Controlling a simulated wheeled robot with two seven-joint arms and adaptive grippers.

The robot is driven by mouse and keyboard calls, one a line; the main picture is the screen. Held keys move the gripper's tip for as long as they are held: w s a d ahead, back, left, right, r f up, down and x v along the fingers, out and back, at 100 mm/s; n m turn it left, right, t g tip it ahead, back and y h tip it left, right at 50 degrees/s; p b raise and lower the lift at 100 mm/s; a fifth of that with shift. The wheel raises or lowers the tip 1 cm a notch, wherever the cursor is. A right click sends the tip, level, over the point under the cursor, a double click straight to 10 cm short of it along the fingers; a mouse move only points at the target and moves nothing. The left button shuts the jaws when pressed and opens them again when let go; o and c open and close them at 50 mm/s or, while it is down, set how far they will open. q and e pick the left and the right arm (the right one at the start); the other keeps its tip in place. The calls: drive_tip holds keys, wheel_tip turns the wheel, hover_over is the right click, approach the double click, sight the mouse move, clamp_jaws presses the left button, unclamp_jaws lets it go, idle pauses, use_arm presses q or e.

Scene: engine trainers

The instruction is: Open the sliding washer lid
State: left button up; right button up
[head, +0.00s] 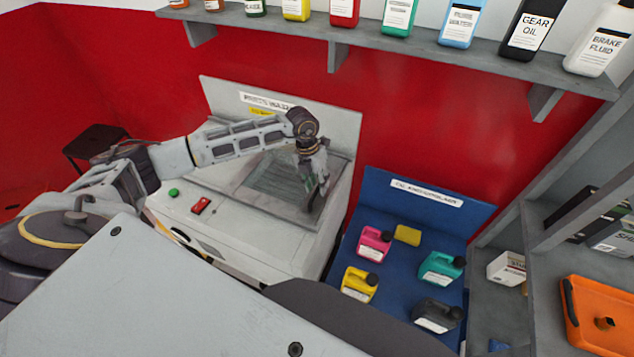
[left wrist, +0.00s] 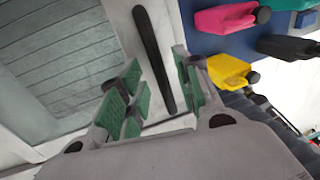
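The white parts washer (head: 240,232) stands against the red wall, with a labelled panel behind it. Its top has a grey-green, slatted-looking area (head: 275,175), also in the left wrist view (left wrist: 55,65); I cannot tell whether this is the lid's pane or the basin. A long black handle (left wrist: 153,60) sits on a pale strip beside it. My left gripper (head: 317,184) points down at the right end of the washer top. In the left wrist view its green-padded fingers (left wrist: 162,88) are apart, with the handle showing between them; contact is not visible. My right gripper is out of view.
A blue stand (head: 400,215) right of the washer holds several coloured jugs. A grey shelf (head: 270,25) with bottles runs above. A green button (head: 174,192) and red switch (head: 201,205) are on the washer's left. Grey shelving stands at the right.

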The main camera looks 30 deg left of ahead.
use_arm(q)
clamp_jaws()
drive_tip(key=shift+a, duration=0.15)
idle(0.4)
